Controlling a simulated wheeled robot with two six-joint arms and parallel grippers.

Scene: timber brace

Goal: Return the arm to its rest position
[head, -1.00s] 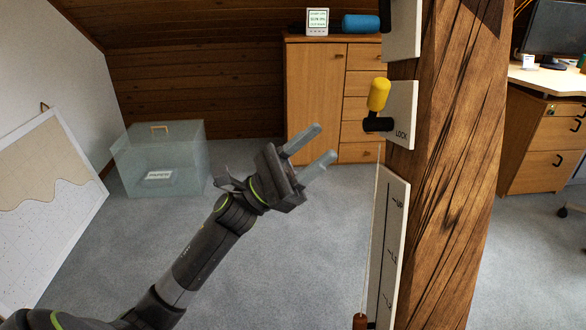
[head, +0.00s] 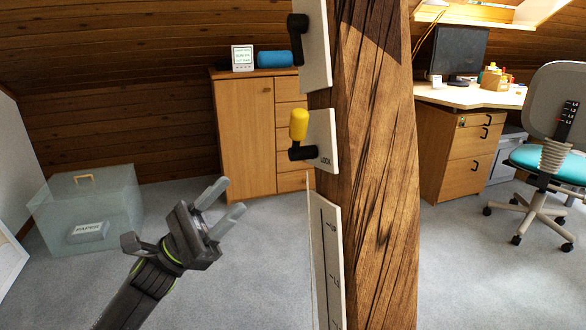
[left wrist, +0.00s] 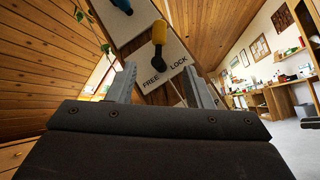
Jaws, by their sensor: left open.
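My left gripper (head: 222,210) is open and empty in the head view, in front of the cabinet and left of the timber post. Its two fingers point up and to the right, apart from the post. In the left wrist view the open fingers (left wrist: 160,85) frame a plate (left wrist: 160,68) marked FREE and LOCK. The yellow-handled lever (head: 298,126) stands upright on its plate on the post, and also shows in the left wrist view (left wrist: 159,32). My right gripper is in neither view.
The timber post (head: 375,170) carries a black crank (head: 297,35) above the lever and a scale plate (head: 327,255) below. A clear paper box (head: 60,215) stands at left. A wooden cabinet (head: 245,140) stands behind. A desk (head: 470,98) and chair (head: 555,160) are at right.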

